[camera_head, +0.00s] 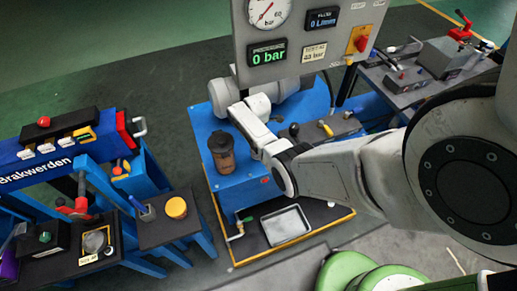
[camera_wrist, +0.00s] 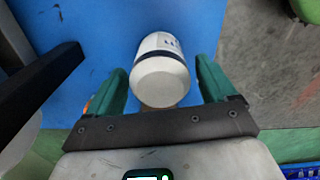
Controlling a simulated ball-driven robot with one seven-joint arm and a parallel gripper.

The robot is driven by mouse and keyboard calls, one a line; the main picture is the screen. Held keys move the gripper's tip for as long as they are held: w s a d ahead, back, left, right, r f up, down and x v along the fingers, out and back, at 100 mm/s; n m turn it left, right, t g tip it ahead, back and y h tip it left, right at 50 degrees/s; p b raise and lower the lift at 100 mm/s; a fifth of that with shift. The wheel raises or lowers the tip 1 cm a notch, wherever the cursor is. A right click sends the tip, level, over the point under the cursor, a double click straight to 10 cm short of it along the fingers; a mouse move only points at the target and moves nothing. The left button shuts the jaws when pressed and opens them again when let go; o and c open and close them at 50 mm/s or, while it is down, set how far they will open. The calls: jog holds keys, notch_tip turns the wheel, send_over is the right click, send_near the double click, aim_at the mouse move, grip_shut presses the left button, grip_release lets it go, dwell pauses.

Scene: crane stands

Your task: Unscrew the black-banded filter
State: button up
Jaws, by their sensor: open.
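The black-banded filter (camera_wrist: 160,82) is a white cylinder with a dark band and some dark print, its round end toward the wrist camera. My gripper (camera_wrist: 160,66) is open, with one green finger on each side of the filter. The fingers look apart from it, with a narrow gap on each side. The filter's far end and its mount are hidden. In the head view my arm reaches left over the blue bench (camera_head: 243,195); I cannot clearly make out the fingers or the band there.
A dark canister with a brown lower part (camera_head: 222,152) stands on the blue bench. A metal tray (camera_head: 286,225) lies at the bench's front. A grey gauge panel (camera_head: 300,40) stands above, reading 0 bar. A dark bar (camera_wrist: 35,90) crosses the wrist view's left side.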

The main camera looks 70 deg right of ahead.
jog(key=m, duration=1.2)
jog(key=shift+m, duration=0.3)
jog(key=m, duration=0.6)
jog(key=shift+b, duration=0.35)
jog(key=m, duration=0.7)
jog(key=shift+c, duration=0.4)
jog(key=c, duration=1.1)
jog(key=shift+r, duration=0.1)
